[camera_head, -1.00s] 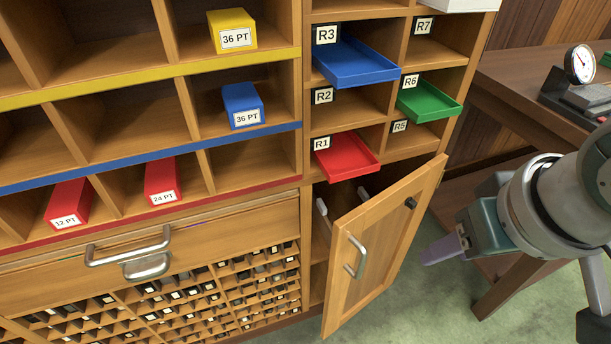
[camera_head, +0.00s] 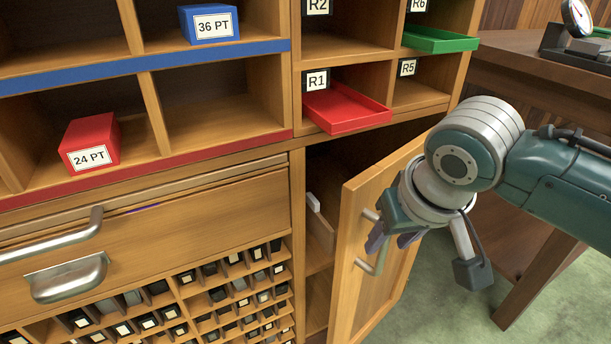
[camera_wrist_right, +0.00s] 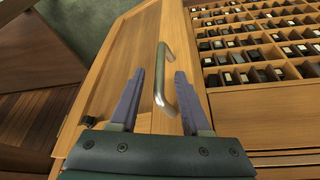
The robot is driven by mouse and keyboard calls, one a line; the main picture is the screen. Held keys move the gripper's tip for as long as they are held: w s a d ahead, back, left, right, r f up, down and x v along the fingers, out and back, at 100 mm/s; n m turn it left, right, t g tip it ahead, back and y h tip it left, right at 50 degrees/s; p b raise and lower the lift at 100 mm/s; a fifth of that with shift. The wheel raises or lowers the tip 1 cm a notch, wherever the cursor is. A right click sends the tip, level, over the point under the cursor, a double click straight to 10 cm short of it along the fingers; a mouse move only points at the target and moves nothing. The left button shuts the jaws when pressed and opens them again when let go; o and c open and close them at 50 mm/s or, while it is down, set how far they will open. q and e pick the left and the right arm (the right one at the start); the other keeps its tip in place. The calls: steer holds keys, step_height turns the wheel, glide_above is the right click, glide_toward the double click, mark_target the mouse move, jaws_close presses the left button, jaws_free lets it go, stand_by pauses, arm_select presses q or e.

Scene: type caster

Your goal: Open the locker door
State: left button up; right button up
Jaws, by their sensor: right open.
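The wooden locker door (camera_head: 352,290) stands partly open below the red tray, its free left edge swung out and a dark gap behind it. Its metal bar handle (camera_head: 380,264) is partly hidden by my right gripper (camera_head: 392,242) in the head view. In the right wrist view the door (camera_wrist_right: 112,75) fills the middle. The handle (camera_wrist_right: 164,85) lies between the two open purple fingers of my right gripper (camera_wrist_right: 159,75), nearer the right finger. I cannot tell whether a finger touches it. My left gripper is not in view.
A red tray (camera_head: 345,110) and a green tray (camera_head: 440,40) stick out above the door. A wide drawer with a metal handle (camera_head: 50,235) is at left, above small type compartments (camera_head: 215,300). A dark table (camera_head: 520,60) stands at right, behind my arm.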

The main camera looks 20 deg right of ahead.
mark_target(387, 245)
steer(key=b+x, duration=0.1)
steer(key=x, duration=0.2)
steer(key=shift+w+f, duration=0.15)
steer(key=shift+f, duration=0.1)
steer(key=shift+c, duration=0.2)
jaws_close()
stand_by(1.1)
